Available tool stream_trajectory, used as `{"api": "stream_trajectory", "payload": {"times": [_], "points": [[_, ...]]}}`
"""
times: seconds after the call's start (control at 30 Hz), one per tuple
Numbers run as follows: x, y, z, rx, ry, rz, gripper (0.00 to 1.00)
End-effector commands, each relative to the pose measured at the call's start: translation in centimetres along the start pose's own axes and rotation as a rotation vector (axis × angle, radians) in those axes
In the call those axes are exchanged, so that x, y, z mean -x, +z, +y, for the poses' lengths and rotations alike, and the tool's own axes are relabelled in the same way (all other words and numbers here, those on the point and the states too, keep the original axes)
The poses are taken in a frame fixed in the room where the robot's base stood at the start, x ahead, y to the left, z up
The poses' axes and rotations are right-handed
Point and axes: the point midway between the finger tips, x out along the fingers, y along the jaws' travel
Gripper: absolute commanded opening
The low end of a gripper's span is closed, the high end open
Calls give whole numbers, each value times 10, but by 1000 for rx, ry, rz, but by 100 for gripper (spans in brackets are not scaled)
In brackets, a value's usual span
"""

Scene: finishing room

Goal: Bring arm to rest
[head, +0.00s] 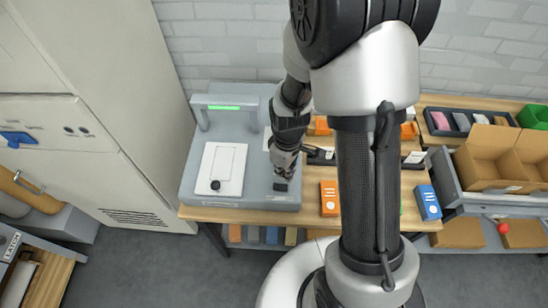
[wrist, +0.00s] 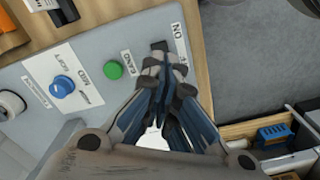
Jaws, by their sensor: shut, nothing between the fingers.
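My gripper (head: 284,178) hangs over the right part of a grey machine (head: 240,125) on the wooden bench. In the wrist view my gripper (wrist: 170,68) has its fingers closed together, with nothing held. The fingertips are close to a small black switch (wrist: 159,45) beside a white label reading "ON". Whether they touch it I cannot tell. A green button (wrist: 113,70) and a blue knob (wrist: 63,85) lie to the left on the same panel. My arm hides part of the bench in the head view.
The machine carries a white plate (head: 221,165) with a black knob and a lit green bar (head: 224,107). Orange (head: 329,198) and blue (head: 428,203) boxes lie on the bench. A tall cabinet (head: 90,110) stands left; cardboard bins (head: 490,153) stand right. Grey floor is open in front.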

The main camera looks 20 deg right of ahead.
Motion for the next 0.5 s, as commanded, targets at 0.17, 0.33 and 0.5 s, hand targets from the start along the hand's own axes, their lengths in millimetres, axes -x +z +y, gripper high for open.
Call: {"api": "stream_trajectory", "payload": {"times": [0.17,0.33,0.5], "points": [[0,0,0,0,0,0,0],[13,-2,2,-26,14,16,0],[65,1,-1,-134,57,72,0]]}}
